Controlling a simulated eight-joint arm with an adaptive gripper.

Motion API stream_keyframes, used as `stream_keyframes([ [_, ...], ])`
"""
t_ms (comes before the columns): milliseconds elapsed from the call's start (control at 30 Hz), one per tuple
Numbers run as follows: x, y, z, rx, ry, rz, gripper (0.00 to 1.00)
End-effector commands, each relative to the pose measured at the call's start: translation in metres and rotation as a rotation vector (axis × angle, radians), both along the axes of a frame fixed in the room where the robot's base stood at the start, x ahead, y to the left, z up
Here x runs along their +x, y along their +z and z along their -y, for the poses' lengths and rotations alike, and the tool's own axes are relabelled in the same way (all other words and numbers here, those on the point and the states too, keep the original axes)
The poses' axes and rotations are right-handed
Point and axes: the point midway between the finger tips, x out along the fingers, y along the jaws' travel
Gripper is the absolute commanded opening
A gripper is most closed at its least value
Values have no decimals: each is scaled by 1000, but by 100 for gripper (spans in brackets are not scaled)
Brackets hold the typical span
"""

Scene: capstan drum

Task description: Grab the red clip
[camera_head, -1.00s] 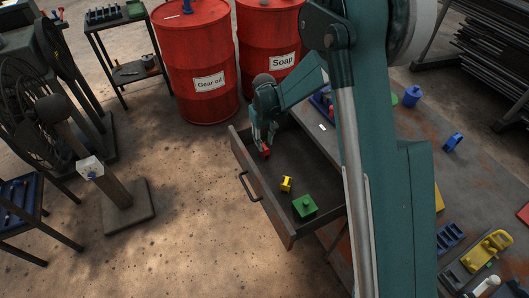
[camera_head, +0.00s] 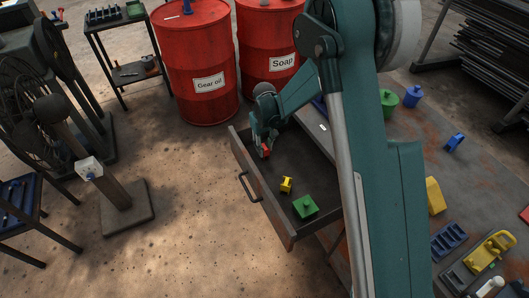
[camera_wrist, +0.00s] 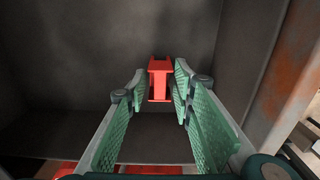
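The red clip (camera_head: 265,153) is at the far end of the open drawer (camera_head: 256,188). In the wrist view the red clip (camera_wrist: 160,70) stands upright between my two green fingertips. My gripper (camera_head: 260,148) reaches down into the drawer over the clip and partly covers it in the head view. In the wrist view my gripper (camera_wrist: 161,82) is open, its fingers on either side of the clip. The right fingertip is very close to the clip; I cannot tell whether it touches.
A yellow piece (camera_head: 286,184) and a green block (camera_head: 305,206) lie nearer in the drawer. The drawer walls are close around my gripper. The workbench (camera_head: 400,130) on the right carries several coloured parts. Red drums (camera_head: 195,70) stand behind.

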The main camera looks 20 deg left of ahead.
Motion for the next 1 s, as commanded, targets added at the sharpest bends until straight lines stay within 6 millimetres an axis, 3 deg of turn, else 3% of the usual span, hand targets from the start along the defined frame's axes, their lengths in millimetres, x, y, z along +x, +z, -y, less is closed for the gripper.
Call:
stream_keyframes([
  [33,0,0,0,0,0,0,18],
  [167,0,0,0,0,0,0,0],
  [667,0,7,0,0,0,0,0],
  [1000,0,50,0,0,0,0,0],
])
